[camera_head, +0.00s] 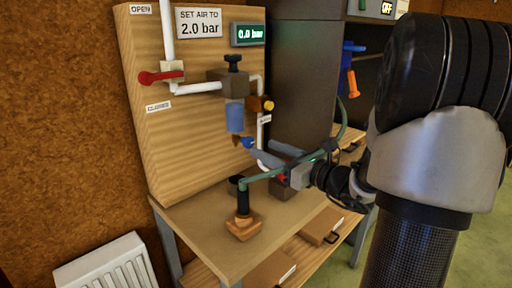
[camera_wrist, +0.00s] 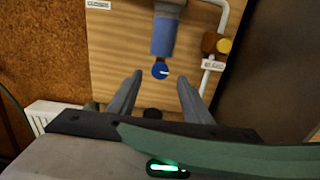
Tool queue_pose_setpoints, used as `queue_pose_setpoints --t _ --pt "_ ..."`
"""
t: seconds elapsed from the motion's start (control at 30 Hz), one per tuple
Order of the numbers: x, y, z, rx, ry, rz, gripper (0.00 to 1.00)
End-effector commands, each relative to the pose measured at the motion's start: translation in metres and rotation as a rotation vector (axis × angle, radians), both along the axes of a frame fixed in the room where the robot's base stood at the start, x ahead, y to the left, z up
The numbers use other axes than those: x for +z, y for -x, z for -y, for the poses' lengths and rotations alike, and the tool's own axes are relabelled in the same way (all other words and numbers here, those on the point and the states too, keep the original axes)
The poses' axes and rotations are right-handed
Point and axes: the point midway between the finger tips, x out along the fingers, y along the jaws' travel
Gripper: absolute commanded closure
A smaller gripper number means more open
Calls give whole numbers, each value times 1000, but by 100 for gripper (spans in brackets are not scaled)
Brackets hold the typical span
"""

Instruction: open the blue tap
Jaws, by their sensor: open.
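The blue tap (camera_head: 248,142) is a small round knob under the blue bowl (camera_head: 235,117) on the wooden panel. In the wrist view the tap (camera_wrist: 160,71) carries a white mark pointing right. My gripper (camera_head: 264,149) is open and empty, pointing at the panel just in front of the tap. In the wrist view its two fingers (camera_wrist: 160,80) are spread, one to the left and one to the right of the tap. I see no finger touching it, but the exact distance is unclear.
A red lever (camera_head: 160,77) lies level between the OPEN and CLOSED labels. The display (camera_head: 249,34) reads 0.0 bar. A yellow knob (camera_wrist: 225,46) sits right of the bowl. A black-handled tool (camera_head: 243,205) stands on the bench. A dark cabinet (camera_head: 303,85) borders the panel's right.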

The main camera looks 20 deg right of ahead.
Motion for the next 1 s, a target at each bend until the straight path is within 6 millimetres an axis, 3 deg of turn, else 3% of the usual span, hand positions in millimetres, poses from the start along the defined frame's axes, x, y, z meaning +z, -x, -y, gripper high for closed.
queue_pose_setpoints --t 0.1,0.3,0.67,0.7,0.93,1.0 --pt "-1 -21 -9 2 0 0 55" --pt "-1 -43 -17 0 0 -1 55" --pt "0 -49 -20 -1 1 -1 55" --pt "0 -49 -20 -1 1 -1 57" --pt "0 -49 -20 -1 1 -1 94" --pt "0 -49 -20 -1 1 -1 94"
